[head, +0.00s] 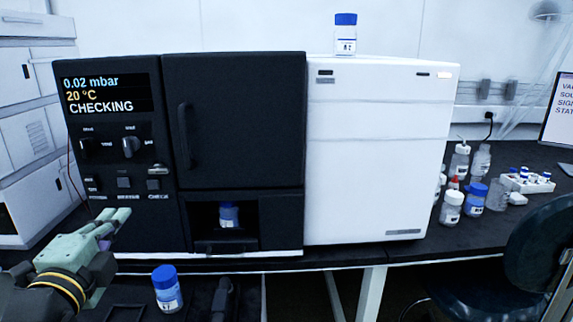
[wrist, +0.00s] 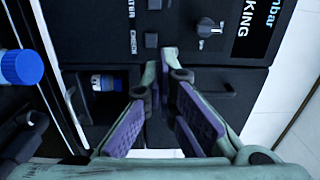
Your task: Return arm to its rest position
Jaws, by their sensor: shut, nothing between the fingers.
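My gripper (head: 112,222) is at the lower left of the head view, in front of the black instrument (head: 240,115) and below its knobs. In the wrist view the green, purple-padded fingers (wrist: 168,62) come together at their tips, shut with nothing between them. The fingertips point at the front of the instrument near its CHECK button (wrist: 151,40). I cannot tell whether they touch it. The display (head: 104,93) reads 0.02 mbar, 20 °C, CHECKING. A blue-capped bottle (head: 229,215) stands in the open bay below the closed door; it also shows in the wrist view (wrist: 103,83).
Another blue-capped bottle (head: 167,289) stands in front of the bench, close right of my arm. A white instrument (head: 378,150) adjoins on the right, with a bottle (head: 345,35) on top. Several bottles and a vial rack (head: 526,181) stand farther right, behind a dark chair (head: 535,250).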

